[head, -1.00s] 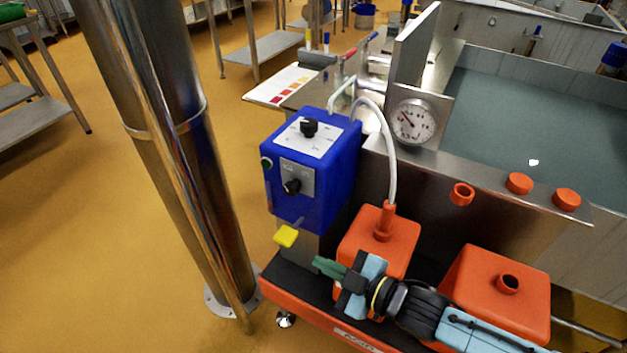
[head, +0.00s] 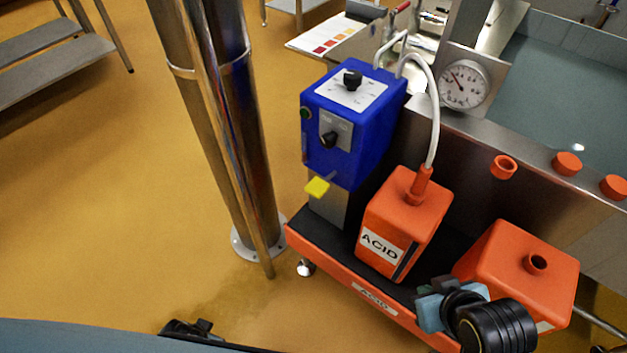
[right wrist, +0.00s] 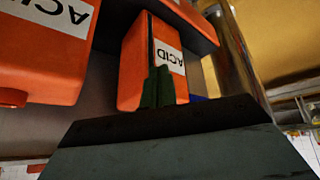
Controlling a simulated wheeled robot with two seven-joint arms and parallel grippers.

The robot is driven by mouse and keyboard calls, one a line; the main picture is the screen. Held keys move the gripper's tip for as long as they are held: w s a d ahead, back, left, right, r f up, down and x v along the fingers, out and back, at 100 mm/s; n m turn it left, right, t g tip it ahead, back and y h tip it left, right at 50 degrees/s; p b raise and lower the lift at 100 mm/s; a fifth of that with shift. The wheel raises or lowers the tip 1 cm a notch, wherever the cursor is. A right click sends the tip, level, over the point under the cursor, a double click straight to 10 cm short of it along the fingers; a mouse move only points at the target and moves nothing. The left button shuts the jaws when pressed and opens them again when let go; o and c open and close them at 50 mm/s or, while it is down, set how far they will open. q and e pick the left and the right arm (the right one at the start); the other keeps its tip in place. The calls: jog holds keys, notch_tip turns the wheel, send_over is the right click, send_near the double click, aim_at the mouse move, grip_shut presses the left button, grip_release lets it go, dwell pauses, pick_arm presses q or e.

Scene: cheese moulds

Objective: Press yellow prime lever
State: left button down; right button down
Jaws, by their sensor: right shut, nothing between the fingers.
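The yellow prime lever (head: 317,187) sticks out below the front of the blue pump box (head: 352,125), above the left end of the cart. My right gripper (head: 430,287) is in front of the orange containers, low and to the right of the lever, and apart from it. In the right wrist view its green fingertips (right wrist: 158,88) are together with nothing between them, in front of an orange acid container (right wrist: 135,75). The lever is not seen in the right wrist view. No left gripper fingers can be made out for certain in the head view.
An orange acid container (head: 402,222) with a white hose stands on the cart (head: 335,275), beside a second, open orange container (head: 515,265). A steel post (head: 225,120) rises left of the pump. The yellow floor in front of the lever is clear.

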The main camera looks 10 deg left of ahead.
jog(key=s+d+f+g+h, duration=0.1)
jog(key=s+d+f, duration=0.2)
jog(key=f, duration=0.5)
jog(key=s+d+f+m+g, duration=0.1)
jog(key=s+d+f, duration=0.3)
jog(key=f, duration=0.5)
jog(key=s+d+f+m+g+h, duration=0.1)
jog(key=s+d+f, duration=0.2)
jog(key=f, duration=0.6)
jog(key=shift+s+d+g+h, duration=0.3)
jog(key=shift+s+d+g, duration=0.1)
jog(key=shift+d, duration=0.65)
jog(key=shift+w+f, duration=0.1)
